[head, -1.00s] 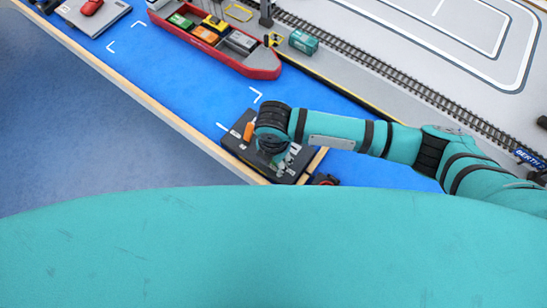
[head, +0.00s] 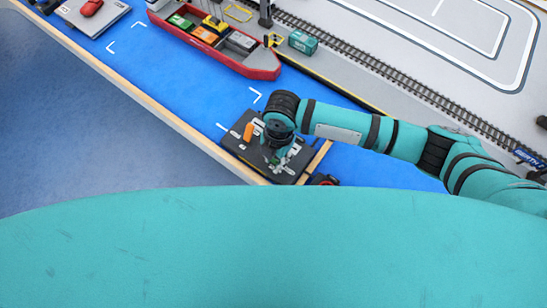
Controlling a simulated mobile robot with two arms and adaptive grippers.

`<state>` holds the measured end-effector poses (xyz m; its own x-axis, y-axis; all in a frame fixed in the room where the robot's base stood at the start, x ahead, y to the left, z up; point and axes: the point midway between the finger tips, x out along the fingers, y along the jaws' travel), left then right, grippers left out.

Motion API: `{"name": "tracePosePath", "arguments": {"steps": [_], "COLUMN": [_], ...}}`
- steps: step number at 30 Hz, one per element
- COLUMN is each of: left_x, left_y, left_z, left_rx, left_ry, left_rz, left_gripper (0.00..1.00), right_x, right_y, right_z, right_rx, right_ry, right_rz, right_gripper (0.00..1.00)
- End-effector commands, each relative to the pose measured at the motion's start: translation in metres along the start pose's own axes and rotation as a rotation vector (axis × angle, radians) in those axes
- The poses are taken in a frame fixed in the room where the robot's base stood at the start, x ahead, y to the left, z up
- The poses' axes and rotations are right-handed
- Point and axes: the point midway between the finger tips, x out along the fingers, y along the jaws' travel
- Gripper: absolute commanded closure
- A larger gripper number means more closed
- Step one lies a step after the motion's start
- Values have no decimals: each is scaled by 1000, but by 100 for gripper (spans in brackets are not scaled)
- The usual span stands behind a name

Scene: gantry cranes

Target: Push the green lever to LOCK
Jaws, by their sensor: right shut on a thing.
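A dark control panel (head: 236,147) lies at the near edge of the blue water surface, in the middle of the head view. My right gripper (head: 281,162) is over the right part of this panel, pointing down, and is shut. The green lever is at the fingers and mostly hidden by my gripper and wrist; its handle and any LOCK marking are too small to read. An orange handle (head: 248,131) stands on the panel just left of my wrist, apart from the gripper. My left gripper is not in view.
A red ship (head: 262,72) with containers and small vehicles lies beyond the panel. A wooden edge (head: 150,108) borders the water. A dark red-topped object (head: 324,180) sits right of the panel.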

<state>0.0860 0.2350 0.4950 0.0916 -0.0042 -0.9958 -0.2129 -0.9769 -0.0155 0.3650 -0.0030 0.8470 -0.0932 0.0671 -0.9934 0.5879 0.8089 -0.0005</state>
Motion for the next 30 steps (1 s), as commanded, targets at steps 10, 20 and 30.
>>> {"name": "tracePosePath", "arguments": {"steps": [10,20,30], "left_x": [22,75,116], "left_y": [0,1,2], "left_z": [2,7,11], "left_rx": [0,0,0], "left_ry": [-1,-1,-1], "left_rz": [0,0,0], "left_gripper": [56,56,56], "right_x": [2,5,5], "right_y": [1,2,1], "right_z": [16,30,38], "right_rx": [5,2,-1], "right_ry": [299,596,801], "right_rz": [3,5,5], "right_gripper": [100,100,100]}}
